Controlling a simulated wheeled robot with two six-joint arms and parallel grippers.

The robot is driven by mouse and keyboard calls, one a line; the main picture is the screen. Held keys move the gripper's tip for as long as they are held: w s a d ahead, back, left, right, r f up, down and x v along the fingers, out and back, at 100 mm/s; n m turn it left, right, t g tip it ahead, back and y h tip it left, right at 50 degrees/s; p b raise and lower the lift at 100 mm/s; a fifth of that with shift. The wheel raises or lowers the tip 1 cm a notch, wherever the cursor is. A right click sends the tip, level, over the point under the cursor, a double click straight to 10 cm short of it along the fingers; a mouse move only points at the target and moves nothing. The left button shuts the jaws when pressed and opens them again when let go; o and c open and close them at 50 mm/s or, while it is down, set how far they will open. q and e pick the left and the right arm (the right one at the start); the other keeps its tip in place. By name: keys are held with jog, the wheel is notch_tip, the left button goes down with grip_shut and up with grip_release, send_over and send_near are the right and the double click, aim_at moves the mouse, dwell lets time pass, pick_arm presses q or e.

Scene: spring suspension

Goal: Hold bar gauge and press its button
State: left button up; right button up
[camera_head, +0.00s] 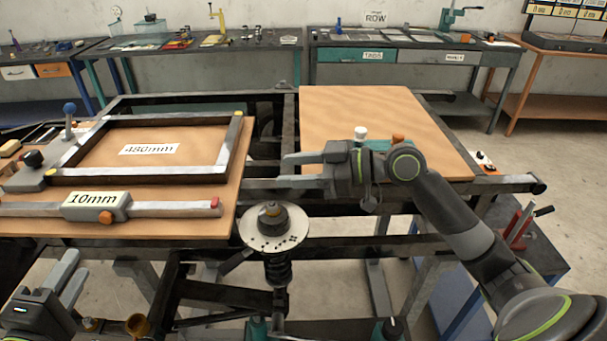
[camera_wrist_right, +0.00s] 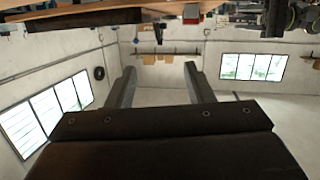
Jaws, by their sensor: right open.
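The bar gauge (camera_head: 95,206) is a long grey bar with a "10mm" display block. It lies along the front of the left wooden board. An orange button (camera_head: 106,217) sits on the block's front, and a red tip (camera_head: 214,203) is at the bar's right end. My left gripper (camera_head: 77,263) is at the lower left, in front of the gauge and apart from it, with its fingers spread and empty. My right gripper (camera_head: 282,170) points left, right of the gauge and apart from it. Its fingers are open and empty, also in the right wrist view (camera_wrist_right: 160,72).
A rectangular frame marked "480mm" (camera_head: 149,149) lies behind the gauge, beside a blue-knobbed lever (camera_head: 69,110). A spring strut with a round top plate (camera_head: 272,228) stands at front centre. The right board (camera_head: 370,110) is mostly clear. A white-capped item (camera_head: 361,132) shows behind my right gripper.

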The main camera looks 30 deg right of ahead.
aim_at(221, 204)
jog(key=shift+w+a+f+n+g+h, duration=0.2)
jog(key=shift+w+a+f+g, duration=0.65)
jog(key=shift+a, duration=1.6)
jog(key=shift+w+a+f+n+g, duration=0.4)
jog(key=shift+a+f, duration=0.75)
jog(key=shift+a, duration=1.25)
jog(key=shift+w+a+f+n+g+h, duration=0.15)
jog(key=shift+w+a+f+g, duration=0.7)
jog(key=shift+a, duration=1.6)
jog(key=shift+s+f+t, duration=0.15)
jog(key=shift+s+t, duration=0.05)
jog(key=shift+t, duration=0.1)
grip_shut()
